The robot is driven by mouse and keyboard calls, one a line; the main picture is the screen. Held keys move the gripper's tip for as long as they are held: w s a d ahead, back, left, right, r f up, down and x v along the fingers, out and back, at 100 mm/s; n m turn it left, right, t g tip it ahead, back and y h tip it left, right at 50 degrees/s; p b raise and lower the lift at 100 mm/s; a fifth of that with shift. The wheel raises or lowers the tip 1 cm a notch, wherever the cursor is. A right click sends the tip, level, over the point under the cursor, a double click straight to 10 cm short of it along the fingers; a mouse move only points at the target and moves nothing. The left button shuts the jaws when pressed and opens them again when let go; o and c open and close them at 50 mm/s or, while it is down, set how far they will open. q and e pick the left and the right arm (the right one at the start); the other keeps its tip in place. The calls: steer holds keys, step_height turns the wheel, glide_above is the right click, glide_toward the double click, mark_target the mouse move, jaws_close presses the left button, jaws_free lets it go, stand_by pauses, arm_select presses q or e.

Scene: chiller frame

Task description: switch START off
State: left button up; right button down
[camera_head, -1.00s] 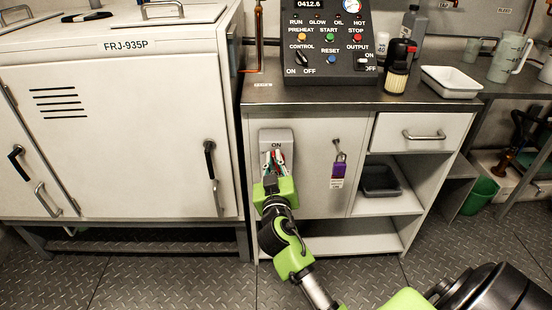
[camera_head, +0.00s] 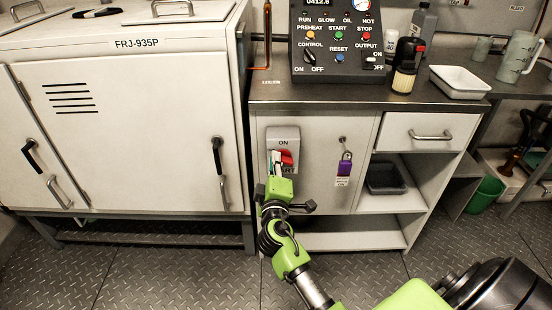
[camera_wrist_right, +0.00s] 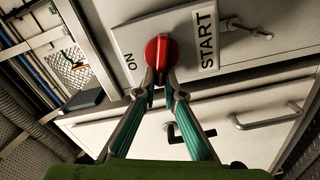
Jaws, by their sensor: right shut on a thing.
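The START switch is a grey plate (camera_head: 283,136) on the cabinet front, with ON at its top and a START label (camera_wrist_right: 206,38) at its lower end. Its red handle (camera_wrist_right: 157,55) lies crosswise to the line from ON to START. In the head view the red handle (camera_head: 286,158) is partly hidden by my fingers. My right gripper (camera_wrist_right: 162,86) is shut on the red handle, its two fingertips on either side of it. The right gripper also shows in the head view (camera_head: 281,160). My left gripper is not in view.
A control panel (camera_head: 339,50) stands on the counter (camera_head: 300,93) above. A purple padlock (camera_head: 345,165) hangs from the cabinet door right of the switch. A drawer handle (camera_head: 431,135) sticks out farther right. The white chiller (camera_head: 130,130) stands to the left.

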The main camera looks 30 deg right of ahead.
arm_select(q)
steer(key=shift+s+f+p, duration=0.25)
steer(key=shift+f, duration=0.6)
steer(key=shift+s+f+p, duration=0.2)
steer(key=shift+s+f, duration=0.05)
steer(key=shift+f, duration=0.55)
arm_select(e)
steer(key=shift+f+n, duration=0.2)
steer(key=shift+n, duration=0.8)
steer(key=shift+f+n, duration=0.15)
steer(key=shift+n, duration=0.85)
steer(key=c, duration=2.1)
jaws_free()
steer(key=shift+c, duration=0.2)
steer(key=shift+w+f, duration=0.1)
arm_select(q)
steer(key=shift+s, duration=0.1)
arm_select(e)
steer(key=shift+a, duration=0.15)
steer(key=v, duration=1.2)
steer(key=shift+f, duration=0.1)
